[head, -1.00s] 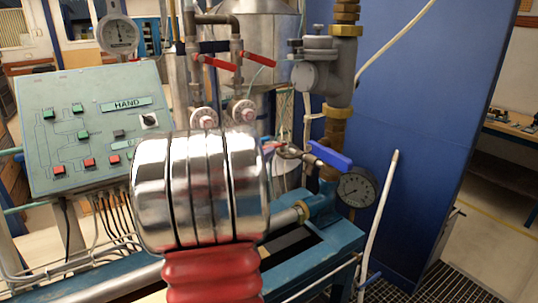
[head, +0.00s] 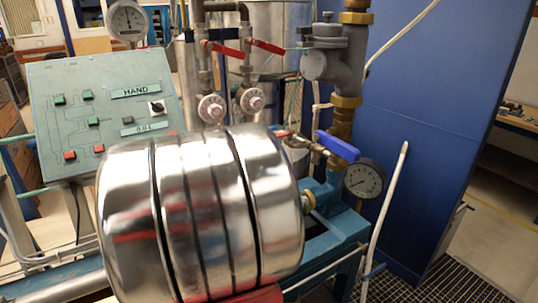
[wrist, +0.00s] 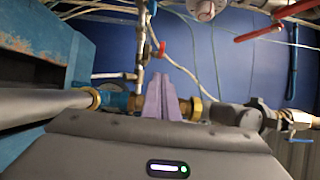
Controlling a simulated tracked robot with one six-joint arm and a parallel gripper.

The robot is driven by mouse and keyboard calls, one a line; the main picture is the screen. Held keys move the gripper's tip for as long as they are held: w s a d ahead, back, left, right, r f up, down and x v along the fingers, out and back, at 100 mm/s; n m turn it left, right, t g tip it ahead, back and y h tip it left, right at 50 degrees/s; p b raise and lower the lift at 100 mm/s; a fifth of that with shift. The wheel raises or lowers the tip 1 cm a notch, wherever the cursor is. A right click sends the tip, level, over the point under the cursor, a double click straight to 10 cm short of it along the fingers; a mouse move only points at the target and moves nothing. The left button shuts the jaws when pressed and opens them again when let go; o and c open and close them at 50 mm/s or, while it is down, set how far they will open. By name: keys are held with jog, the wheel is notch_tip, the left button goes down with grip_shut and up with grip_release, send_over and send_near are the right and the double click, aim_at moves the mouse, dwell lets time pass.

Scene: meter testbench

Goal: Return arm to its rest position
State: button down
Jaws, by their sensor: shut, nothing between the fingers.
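My gripper (wrist: 162,99) shows in the wrist view as two purple fingers close together, with nothing between them. It points toward pipework with brass fittings and a blue wall; I cannot tell how far off these are.
A control panel (head: 70,115) with buttons stands at left, a dial gauge (head: 127,20) above it. A blue wall panel (head: 440,100) stands right.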

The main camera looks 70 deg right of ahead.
jog(key=shift+w+a, duration=0.25)
jog(key=shift+a, duration=0.3)
dwell(0.4)
jog(key=w+a+r+n+t, duration=0.1)
jog(key=w+a+n+t, duration=0.15)
jog(key=w, duration=0.35)
jog(key=w+a+n+t, duration=0.2)
jog(key=w+n+t, duration=0.1)
jog(key=w+t, duration=0.15)
jog(key=w+a+n+t+y, duration=0.45)
jog(key=w+a+n, duration=0.3)
jog(key=a, duration=0.35)
jog(key=w+a+n+t+y, duration=0.45)
jog(key=w+a+n, duration=0.3)
jog(key=a, duration=0.25)
jog(key=s+a+f+n+g+y, duration=0.15)
jog(key=a+n+y, duration=0.3)
jog(key=a, duration=0.45)
jog(key=s+a+f+n+y, duration=0.1)
jog(key=a+f+n+y, duration=0.3)
jog(key=a, duration=0.6)
jog(key=s+a+f+n+g, duration=0.1)
jog(key=s+a+n+g, duration=0.1)
jog(key=s, duration=0.4)
jog(key=s+a+f+n+g, duration=0.2)
jog(key=s+a+n+g, duration=0.1)
jog(key=s+a+n, duration=0.2)
jog(key=shift+s+f+n, duration=0.15)
jog(key=shift+s+n, duration=1.05)
jog(key=shift+s, duration=0.05)
